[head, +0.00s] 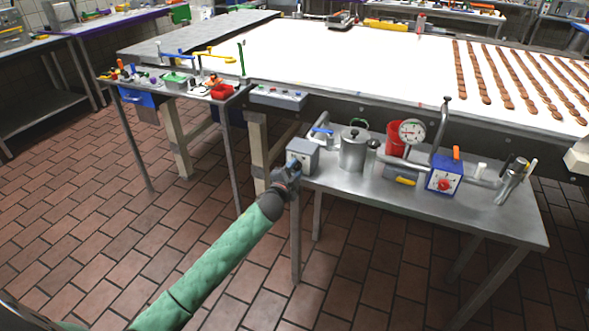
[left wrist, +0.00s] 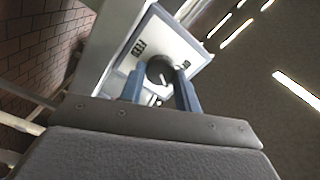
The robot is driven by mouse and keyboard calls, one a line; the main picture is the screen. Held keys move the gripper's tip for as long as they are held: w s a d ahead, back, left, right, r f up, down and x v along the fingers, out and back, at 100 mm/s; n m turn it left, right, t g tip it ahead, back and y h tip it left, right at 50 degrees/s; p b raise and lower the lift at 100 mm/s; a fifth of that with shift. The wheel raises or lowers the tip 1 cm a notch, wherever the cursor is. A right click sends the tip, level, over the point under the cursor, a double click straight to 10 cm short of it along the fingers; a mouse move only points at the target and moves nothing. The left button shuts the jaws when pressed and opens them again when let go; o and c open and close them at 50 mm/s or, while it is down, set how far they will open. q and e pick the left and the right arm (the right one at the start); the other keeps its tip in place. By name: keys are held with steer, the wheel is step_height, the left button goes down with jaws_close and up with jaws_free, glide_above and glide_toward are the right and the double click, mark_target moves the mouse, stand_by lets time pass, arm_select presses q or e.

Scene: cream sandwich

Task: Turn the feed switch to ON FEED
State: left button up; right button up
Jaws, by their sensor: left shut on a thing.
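The feed switch is a grey box (head: 303,155) at the left end of the small steel table. In the left wrist view its pale face (left wrist: 188,48) carries a round black knob (left wrist: 160,70) with a white mark. Small dark labels sit on either side of the knob; the left one seems to read FEED, and the other is too small to read surely. My left gripper (head: 292,168) is at the front of the box. Its two blue fingers (left wrist: 161,92) are shut on the knob, one on each side. In the head view the gripper hides the knob.
The steel table (head: 420,205) also holds a metal canister (head: 353,150), a red container (head: 396,138), a dial gauge (head: 411,131) and a blue box with a red knob (head: 444,175). A long white conveyor (head: 340,65) runs behind. The tiled floor (head: 120,230) at left is clear.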

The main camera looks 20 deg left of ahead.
arm_select(q)
steer(key=shift+m, duration=0.5)
arm_select(e)
steer(key=shift+r, duration=0.3)
steer(key=shift+f, duration=0.1)
arm_select(q)
steer(key=o, duration=1)
arm_select(e)
steer(key=shift+f, duration=0.15)
arm_select(q)
steer(key=shift+s, duration=0.3)
steer(key=s+b, duration=0.1)
steer(key=s, duration=0.6)
steer(key=shift+s+a+b, duration=0.1)
steer(key=shift+b, duration=0.2)
arm_select(e)
steer(key=a+f, duration=0.1)
steer(key=w+a+f, duration=0.1)
steer(key=shift+f+t+y, duration=0.3)
steer(key=shift+f, duration=0.05)
